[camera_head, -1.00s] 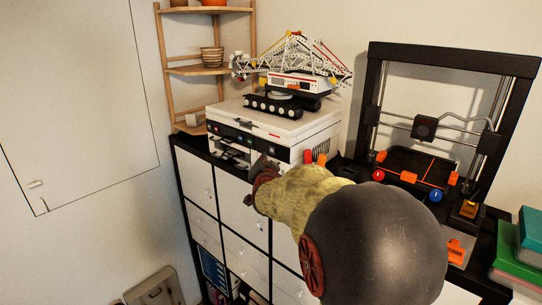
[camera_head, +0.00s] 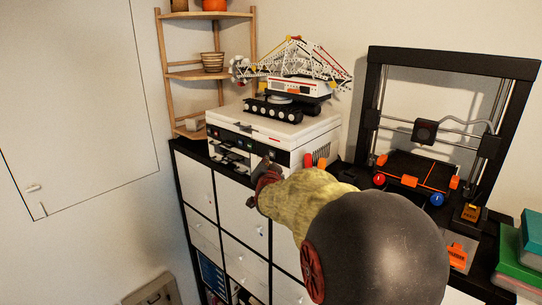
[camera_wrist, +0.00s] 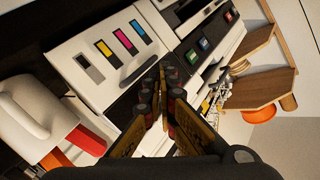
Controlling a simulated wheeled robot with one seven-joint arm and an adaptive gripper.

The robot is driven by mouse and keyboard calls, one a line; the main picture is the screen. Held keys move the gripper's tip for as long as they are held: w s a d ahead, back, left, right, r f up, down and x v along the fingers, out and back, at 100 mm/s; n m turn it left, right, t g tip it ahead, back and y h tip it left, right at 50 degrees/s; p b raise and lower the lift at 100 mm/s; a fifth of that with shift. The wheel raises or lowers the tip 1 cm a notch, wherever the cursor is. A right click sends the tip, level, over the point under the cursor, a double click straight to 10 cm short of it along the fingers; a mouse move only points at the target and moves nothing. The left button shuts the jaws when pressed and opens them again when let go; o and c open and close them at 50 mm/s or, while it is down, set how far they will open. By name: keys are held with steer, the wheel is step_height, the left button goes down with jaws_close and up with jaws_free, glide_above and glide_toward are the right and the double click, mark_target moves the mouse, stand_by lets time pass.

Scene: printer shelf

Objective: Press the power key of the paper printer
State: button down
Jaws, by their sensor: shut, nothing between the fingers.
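The paper printer (camera_head: 222,122) is a white box with a dark front strip, standing on the cabinet. In the wrist view its dark control panel (camera_wrist: 213,32) carries small coloured keys, and a white panel (camera_wrist: 85,62) beside it bears grey, yellow, magenta and cyan labels. I cannot tell which key is the power key. My gripper (camera_head: 264,172) is in front of the printer's lower right front. In the wrist view my gripper (camera_wrist: 166,76) is shut and empty, its tips close to the dark front; contact cannot be told. My gripper and arm hide part of the printer front.
A white crane model (camera_head: 290,85) stands on the printer. A black-framed 3D printer (camera_head: 374,85) stands to the right. Red and orange objects (camera_head: 309,160) sit beside the printer. A wooden corner shelf (camera_head: 205,70) is behind left. Open space lies left of the cabinet (camera_head: 195,180).

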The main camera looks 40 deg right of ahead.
steer(key=shift+w+d+b, duration=0.1)
steer(key=shift+d+b, duration=0.75)
steer(key=shift+b, duration=0.4)
stand_by(1.2)
steer(key=shift+a, duration=0.9)
steer(key=a+p, duration=0.1)
steer(key=a, duration=0.1)
steer(key=a+p, duration=0.1)
steer(key=a, duration=0.3)
steer(key=shift+s+p, duration=0.35)
steer(key=shift+p, duration=0.05)
stand_by(0.3)
